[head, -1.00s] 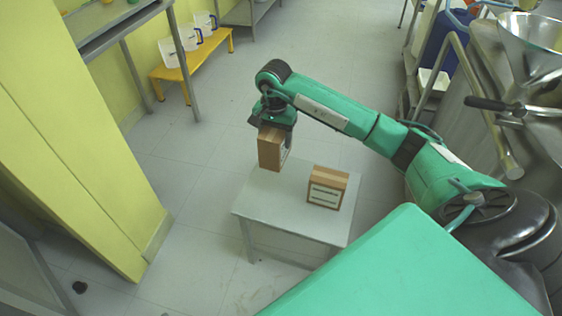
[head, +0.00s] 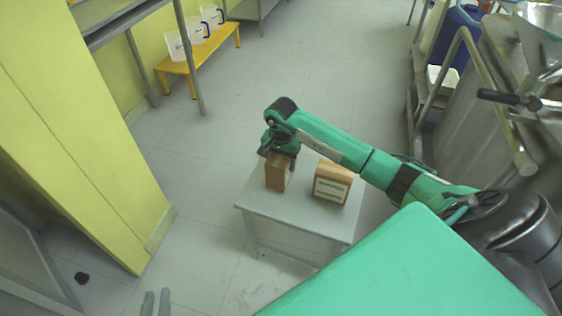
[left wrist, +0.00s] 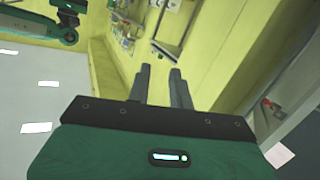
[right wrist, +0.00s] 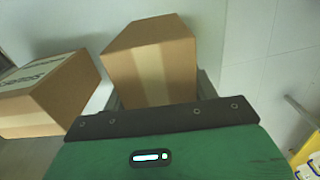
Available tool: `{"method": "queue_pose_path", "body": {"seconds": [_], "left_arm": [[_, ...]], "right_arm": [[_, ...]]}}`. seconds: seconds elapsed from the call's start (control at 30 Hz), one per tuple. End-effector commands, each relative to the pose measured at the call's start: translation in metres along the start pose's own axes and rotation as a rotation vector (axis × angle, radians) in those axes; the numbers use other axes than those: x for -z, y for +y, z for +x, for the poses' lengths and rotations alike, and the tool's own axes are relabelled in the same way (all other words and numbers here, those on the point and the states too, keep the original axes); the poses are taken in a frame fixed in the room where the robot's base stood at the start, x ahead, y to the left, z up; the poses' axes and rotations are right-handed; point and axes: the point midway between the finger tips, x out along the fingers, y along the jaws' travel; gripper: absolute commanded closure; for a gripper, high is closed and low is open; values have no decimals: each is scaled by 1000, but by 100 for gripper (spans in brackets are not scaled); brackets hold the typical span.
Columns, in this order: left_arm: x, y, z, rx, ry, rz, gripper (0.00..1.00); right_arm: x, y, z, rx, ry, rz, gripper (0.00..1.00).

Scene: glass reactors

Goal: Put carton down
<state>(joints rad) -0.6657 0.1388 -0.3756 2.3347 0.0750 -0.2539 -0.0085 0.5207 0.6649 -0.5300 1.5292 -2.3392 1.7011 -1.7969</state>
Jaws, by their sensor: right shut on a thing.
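My right gripper (head: 279,155) is shut on a brown carton (head: 276,175), reaching down from above at the left part of a small grey table (head: 290,220). The carton is upright; I cannot tell whether its base touches the tabletop. In the right wrist view the held carton (right wrist: 152,65) sits between the fingers, which it and the gripper body largely hide. A second carton (head: 331,184) with a white label stands on the table to the right, a small gap away; it also shows in the right wrist view (right wrist: 50,90). My left gripper (head: 156,302) is open and empty, over the floor.
Steel equipment (head: 510,110) stands at the right. The table's front strip and the floor behind the table are clear.

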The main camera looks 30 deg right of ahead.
Motion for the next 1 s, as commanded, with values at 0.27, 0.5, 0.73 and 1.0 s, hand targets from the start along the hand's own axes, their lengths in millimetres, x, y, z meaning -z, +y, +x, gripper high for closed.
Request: {"method": "queue_pose_path", "body": {"seconds": [0.27, 0.5, 0.73, 1.0], "left_arm": [[5, -1, 2, 1, 25, 4, 78], [10, -2, 3, 2, 51, 9, 78], [11, -3, 4, 2, 53, 9, 78], [5, 0, 0, 1, 9, 0, 78]], "right_arm": [[0, 0, 1, 1, 1, 1, 71], [0, 0, 2, 0, 0, 1, 31], [0, 0, 2, 0, 0, 1, 19], [0, 0, -2, 0, -1, 0, 19]]}}
